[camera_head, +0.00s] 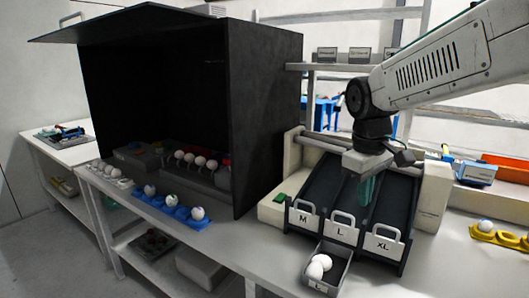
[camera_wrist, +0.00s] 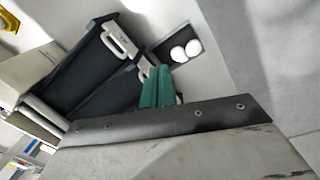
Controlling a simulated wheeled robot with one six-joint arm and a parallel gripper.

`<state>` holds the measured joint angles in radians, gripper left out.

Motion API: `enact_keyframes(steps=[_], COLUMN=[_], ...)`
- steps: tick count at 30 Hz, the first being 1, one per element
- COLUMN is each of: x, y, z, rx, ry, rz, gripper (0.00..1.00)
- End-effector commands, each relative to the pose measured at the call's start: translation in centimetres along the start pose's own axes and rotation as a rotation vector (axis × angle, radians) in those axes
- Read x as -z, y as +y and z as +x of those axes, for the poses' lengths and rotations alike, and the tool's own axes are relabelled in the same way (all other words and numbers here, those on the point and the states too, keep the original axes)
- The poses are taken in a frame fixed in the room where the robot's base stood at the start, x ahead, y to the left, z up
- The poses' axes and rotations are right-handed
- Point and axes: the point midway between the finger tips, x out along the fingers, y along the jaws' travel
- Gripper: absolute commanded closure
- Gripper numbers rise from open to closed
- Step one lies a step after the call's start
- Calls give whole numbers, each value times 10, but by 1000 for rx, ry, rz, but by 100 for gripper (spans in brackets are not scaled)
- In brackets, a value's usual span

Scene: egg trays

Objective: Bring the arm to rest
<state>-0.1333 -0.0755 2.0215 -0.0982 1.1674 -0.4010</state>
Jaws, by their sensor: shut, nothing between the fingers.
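My gripper (camera_head: 367,190) hangs from the arm at the right of the head view, above the dark sorting chutes. Its two green fingers (camera_wrist: 157,87) are together in the wrist view, with nothing between them. The sorter (camera_head: 316,185) has lanes marked M, L and XL, each with a white handle at its front. A small grey bin (camera_head: 334,284) marked L stands in front of the L lane. It holds white eggs (camera_head: 319,265), which also show in the wrist view (camera_wrist: 184,51).
A big black open box (camera_head: 265,110) stands left of the sorter, with a row of eggs inside. A blue egg tray (camera_head: 181,212) lies along the bench front. A yellow egg tray (camera_head: 505,238) is at the far right. A shelf (camera_head: 335,67) runs behind the sorter.

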Motion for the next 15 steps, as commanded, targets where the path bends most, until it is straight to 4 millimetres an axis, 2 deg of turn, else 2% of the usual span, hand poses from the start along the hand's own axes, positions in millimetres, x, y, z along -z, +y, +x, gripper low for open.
enact_keyframes(steps=[1,5,9,12,15], x=[-21,-75,-137,-175,-202], y=[-8,-31,-60,-79,-94], z=[0,4,12,20,27], rx=[10,37,62,74,79], ry=[-6,-16,-18,-5,16], rz=[58,220,392,489,544], gripper=[100,100,100,100,100])
